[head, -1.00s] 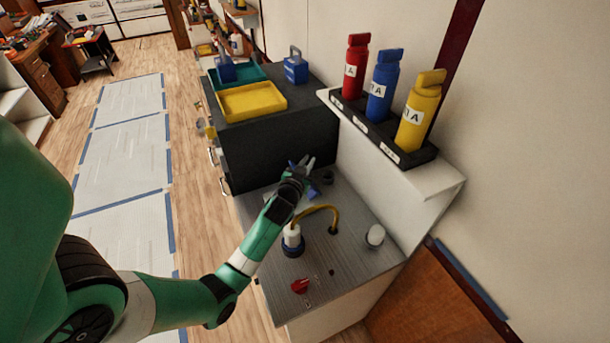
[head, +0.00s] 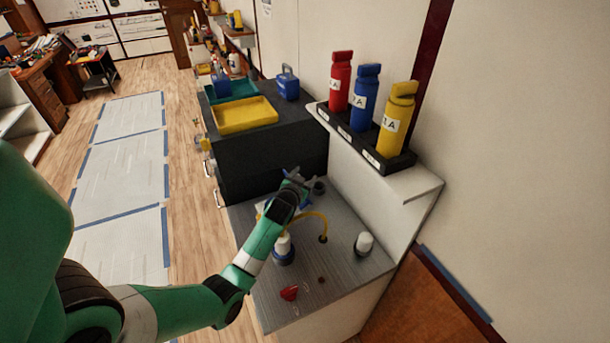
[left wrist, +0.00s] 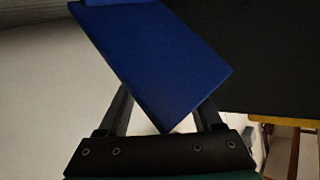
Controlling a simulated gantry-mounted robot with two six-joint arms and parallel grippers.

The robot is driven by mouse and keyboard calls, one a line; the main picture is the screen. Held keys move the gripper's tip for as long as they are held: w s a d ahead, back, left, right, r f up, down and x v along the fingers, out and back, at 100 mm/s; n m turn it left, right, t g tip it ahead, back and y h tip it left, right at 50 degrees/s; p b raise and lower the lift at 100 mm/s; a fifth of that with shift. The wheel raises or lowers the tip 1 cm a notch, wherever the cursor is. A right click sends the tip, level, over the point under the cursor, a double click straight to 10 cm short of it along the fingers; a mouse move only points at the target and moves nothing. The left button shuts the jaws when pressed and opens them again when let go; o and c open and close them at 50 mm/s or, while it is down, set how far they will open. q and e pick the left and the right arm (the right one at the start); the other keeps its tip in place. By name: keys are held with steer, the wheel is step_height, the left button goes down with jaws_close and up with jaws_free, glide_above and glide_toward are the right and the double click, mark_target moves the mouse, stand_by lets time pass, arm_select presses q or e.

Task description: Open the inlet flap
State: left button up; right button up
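My left gripper (head: 298,178) is at the back of the grey worktop, close to the black cabinet. A flat blue panel, which looks like the inlet flap (left wrist: 165,65), fills the upper middle of the left wrist view, tilted there. It lies over the far ends of the gripper's fingers (left wrist: 165,112), so the tips are hidden. The fingers stand well apart, and I cannot tell whether they touch the panel. In the head view the hand covers most of the blue part. My right gripper is not in view.
The worktop (head: 345,280) holds a white-and-blue plug (head: 283,249), a yellow cable (head: 318,219), a white-capped cylinder (head: 363,244) and a red knob (head: 289,293). The black cabinet (head: 265,155) carries a yellow tray (head: 243,128). A shelf (head: 425,186) with red, blue and yellow bottles overhangs the right.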

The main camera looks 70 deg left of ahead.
arm_select(q)
steer(key=shift+s+d+r+p, duration=0.15)
steer(key=shift+d+r+p, duration=0.35)
steer(key=shift+p, duration=0.15)
steer(key=shift+s+d+r+p, duration=0.15)
steer(key=shift+d+r+p, duration=0.3)
steer(key=shift+p, duration=0.2)
steer(key=s+d+r+p, duration=0.2)
steer(key=d+r+p, duration=0.3)
steer(key=d, duration=0.3)
steer(key=shift+s+d+r, duration=0.15)
steer(key=shift+s+r, duration=0.15)
steer(key=shift+r, duration=0.3)
